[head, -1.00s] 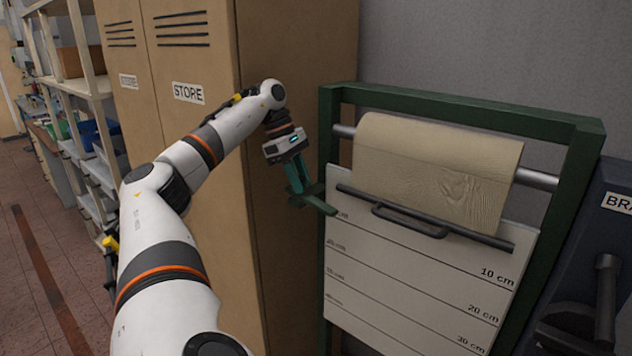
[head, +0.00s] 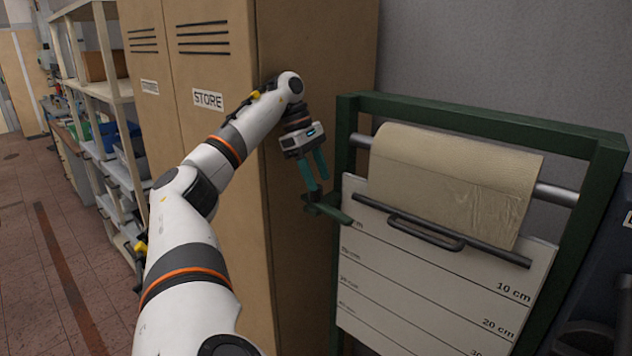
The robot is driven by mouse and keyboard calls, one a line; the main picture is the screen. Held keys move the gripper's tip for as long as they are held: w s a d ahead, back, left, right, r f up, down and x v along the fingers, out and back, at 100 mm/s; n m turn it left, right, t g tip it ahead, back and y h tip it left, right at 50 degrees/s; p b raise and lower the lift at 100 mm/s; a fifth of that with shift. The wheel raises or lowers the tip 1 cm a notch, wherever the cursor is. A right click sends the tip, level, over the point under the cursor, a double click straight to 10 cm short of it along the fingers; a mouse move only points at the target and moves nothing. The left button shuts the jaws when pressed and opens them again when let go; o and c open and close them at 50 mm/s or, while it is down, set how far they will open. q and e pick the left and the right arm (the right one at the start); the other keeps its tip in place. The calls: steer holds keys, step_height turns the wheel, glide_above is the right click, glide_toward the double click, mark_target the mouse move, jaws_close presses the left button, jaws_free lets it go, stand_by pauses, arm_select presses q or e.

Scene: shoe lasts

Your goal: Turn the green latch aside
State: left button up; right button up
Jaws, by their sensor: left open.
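The green latch (head: 335,213) is a dark green flat bar at the left post of the green frame. It lies nearly level, with its longer arm reaching right across the edge of the white board. My left gripper (head: 315,184) has teal fingers that point down and are spread apart with nothing between them. Its fingertips are just above the latch's left end; whether they touch it I cannot tell. My right gripper is not in view.
The green frame (head: 480,120) holds a beige roll (head: 450,175) over a white board (head: 430,285) with a black handle (head: 425,232). A tan store cabinet (head: 225,180) stands close behind my left arm. Shelves (head: 110,120) are at the far left.

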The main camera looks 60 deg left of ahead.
arm_select(q)
step_height(320, 180, up, 6)
steer(key=p, duration=0.3)
steer(key=shift+f, duration=0.2)
steer(key=shift+r+p, duration=0.55)
steer(key=shift+p, duration=0.2)
